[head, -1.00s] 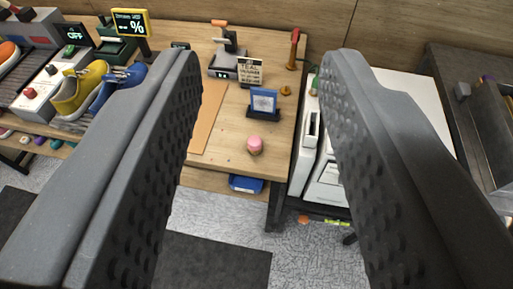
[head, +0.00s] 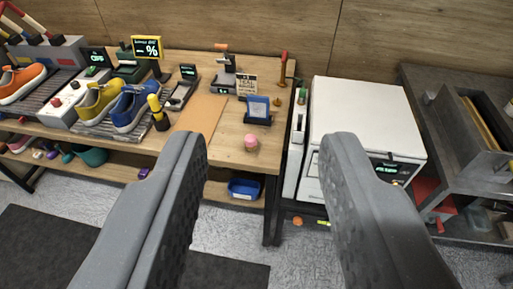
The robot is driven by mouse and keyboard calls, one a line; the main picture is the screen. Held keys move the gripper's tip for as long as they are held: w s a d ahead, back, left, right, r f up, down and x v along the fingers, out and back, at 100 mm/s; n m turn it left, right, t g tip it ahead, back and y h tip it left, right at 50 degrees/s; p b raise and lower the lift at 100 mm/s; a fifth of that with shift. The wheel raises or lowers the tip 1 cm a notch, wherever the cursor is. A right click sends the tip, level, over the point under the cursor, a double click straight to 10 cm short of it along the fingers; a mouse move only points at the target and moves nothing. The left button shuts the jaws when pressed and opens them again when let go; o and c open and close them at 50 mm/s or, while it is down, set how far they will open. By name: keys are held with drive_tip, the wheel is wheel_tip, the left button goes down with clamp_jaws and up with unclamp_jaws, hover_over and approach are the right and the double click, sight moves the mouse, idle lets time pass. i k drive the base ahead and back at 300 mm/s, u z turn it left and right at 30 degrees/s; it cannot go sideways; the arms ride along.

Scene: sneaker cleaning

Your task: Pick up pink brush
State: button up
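A small pink round-topped object (head: 251,142), which looks like the pink brush, stands on the wooden table (head: 228,152) near its front right corner. Its lower part looks brownish, and its bristles cannot be made out. My gripper (head: 265,145) is open and empty, with its two grey fingers wide apart. In the picture the pink object shows between the fingertips, closer to the left one. The fingers look much nearer to the camera than the table, and nothing touches the pink object.
A blue framed stand (head: 258,110) and a small sign (head: 247,84) are behind the pink object. A white cabinet (head: 365,115) stands right of the table. Yellow (head: 100,100) and blue sneakers (head: 130,107) are at left. A blue bin (head: 244,187) sits on the lower shelf.

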sight(251, 142)
drive_tip(key=z, duration=0.35)
drive_tip(key=i, duration=1.35)
drive_tip(key=u, duration=0.65)
